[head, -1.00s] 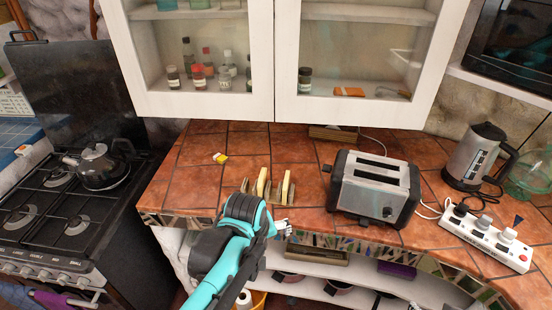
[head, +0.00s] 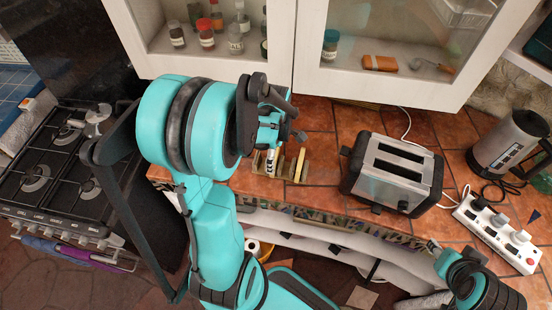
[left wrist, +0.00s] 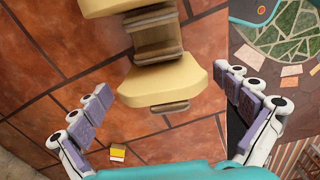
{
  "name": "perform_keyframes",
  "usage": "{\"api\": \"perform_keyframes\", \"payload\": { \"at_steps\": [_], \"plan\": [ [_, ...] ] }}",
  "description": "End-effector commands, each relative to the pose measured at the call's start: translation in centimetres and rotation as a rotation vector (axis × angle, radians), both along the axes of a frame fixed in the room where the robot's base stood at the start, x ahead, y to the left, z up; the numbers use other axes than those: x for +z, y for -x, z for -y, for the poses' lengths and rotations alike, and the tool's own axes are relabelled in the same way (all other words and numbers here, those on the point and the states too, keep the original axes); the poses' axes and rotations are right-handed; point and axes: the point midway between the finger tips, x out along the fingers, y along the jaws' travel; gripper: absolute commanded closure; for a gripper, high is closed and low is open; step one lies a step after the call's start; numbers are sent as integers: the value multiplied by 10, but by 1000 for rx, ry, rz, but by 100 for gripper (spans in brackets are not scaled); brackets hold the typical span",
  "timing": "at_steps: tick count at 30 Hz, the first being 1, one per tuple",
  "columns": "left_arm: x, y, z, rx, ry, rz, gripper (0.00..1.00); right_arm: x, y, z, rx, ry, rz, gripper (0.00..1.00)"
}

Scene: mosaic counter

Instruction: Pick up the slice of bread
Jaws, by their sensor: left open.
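Two pale yellow bread slices stand upright in a wooden rack on the tiled counter. In the head view one slice (head: 300,164) shows clearly in the rack (head: 261,166); the other is largely hidden behind my left gripper (head: 270,153). In the left wrist view the nearer slice (left wrist: 158,84) lies between the spread, purple-padded fingers of my left gripper (left wrist: 168,86), with gaps on both sides. The farther slice (left wrist: 105,6) is cut off at the top edge, beyond the wooden rack (left wrist: 156,38). My right gripper (head: 436,250) is at the lower right, small and unclear.
A toaster (head: 395,172) stands right of the rack, with a kettle (head: 508,143) and a power strip (head: 497,232) farther right. Cabinet doors (head: 285,75) hang above the counter. A small yellow-and-white item (left wrist: 117,152) lies near the rack.

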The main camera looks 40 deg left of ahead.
Motion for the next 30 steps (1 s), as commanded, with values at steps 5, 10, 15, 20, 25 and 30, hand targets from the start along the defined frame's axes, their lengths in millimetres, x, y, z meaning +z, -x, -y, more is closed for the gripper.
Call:
{"api": "perform_keyframes", "payload": {
  "at_steps": [5,10,15,20,25,30],
  "plan": [
    [-31,3,0,0,0,1,0,-12,0,0,0,0,0,60],
    [-41,4,0,-1,0,1,0,-14,0,0,0,0,0,60],
    [-40,4,0,-2,0,1,0,-14,0,0,0,0,0,60],
    [-40,4,0,-2,0,1,25,-14,0,0,0,0,0,60],
    [-40,4,0,-2,0,1,31,-14,0,0,0,0,0,60],
    [-40,4,0,-2,0,1,31,-14,0,0,0,0,0,60]
  ]
}}
